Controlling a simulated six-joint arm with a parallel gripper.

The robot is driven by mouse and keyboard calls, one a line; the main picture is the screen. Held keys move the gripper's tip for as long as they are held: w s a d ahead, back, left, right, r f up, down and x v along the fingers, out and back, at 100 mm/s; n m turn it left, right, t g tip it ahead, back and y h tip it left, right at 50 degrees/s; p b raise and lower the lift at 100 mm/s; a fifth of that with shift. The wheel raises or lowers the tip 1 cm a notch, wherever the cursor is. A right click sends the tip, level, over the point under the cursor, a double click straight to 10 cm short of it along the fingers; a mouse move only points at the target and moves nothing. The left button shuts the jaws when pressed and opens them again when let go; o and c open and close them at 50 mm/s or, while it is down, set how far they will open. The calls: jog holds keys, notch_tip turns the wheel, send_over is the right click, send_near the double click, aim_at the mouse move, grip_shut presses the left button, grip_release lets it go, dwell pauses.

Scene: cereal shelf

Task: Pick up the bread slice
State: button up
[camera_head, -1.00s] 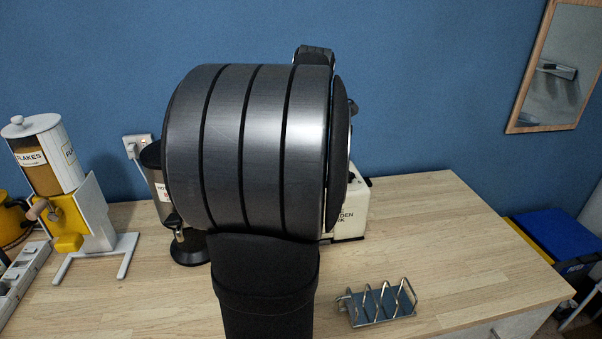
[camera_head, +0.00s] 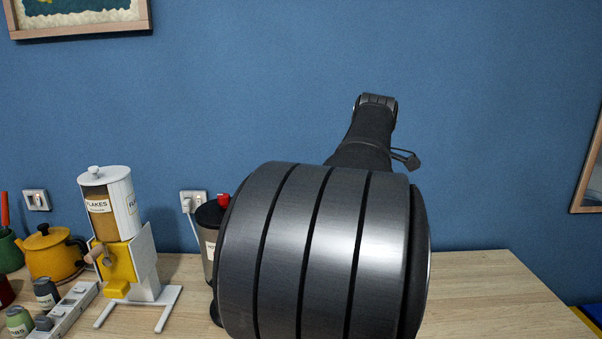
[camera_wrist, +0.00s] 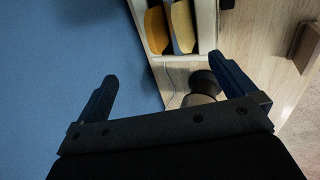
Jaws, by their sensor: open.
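Two tan bread slices show at the top of the wrist view: a left slice (camera_wrist: 157,30) and a right slice (camera_wrist: 183,27). They stand side by side in a white holder (camera_wrist: 207,28), which looks like a toaster. My gripper (camera_wrist: 166,88) is open, with its two dark blue fingers wide apart and nothing between them. The slices lie beyond the fingertips, apart from them. In the head view my own arm hides the slices, the holder and the gripper.
A flakes dispenser (camera_head: 122,235), a yellow kettle (camera_head: 46,253) and several small jars stand on the left of the wooden counter (camera_head: 480,290). A dark-lidded container (camera_head: 210,215) stands beside my arm. A dark round object (camera_wrist: 205,83) lies near the right finger; a brown block (camera_wrist: 305,45) is farther right.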

jog(key=c, duration=1.3)
jog(key=w+a+m+g+h, duration=0.1)
jog(key=w+a+g+h, duration=0.35)
jog(key=w, duration=0.45)
jog(key=shift+g, duration=0.25)
jog(key=x, duration=1)
jog(key=shift+s+a+f, duration=0.15)
jog(key=shift+s+f, duration=0.1)
jog(key=shift+f, duration=0.15)
jog(key=shift+a+x, duration=0.15)
jog(key=shift+x, duration=1.2)
jog(key=shift+a+x, duration=0.15)
jog(key=shift+x, duration=1.2)
jog(key=shift+s+f, duration=0.1)
jog(key=shift+s, duration=0.05)
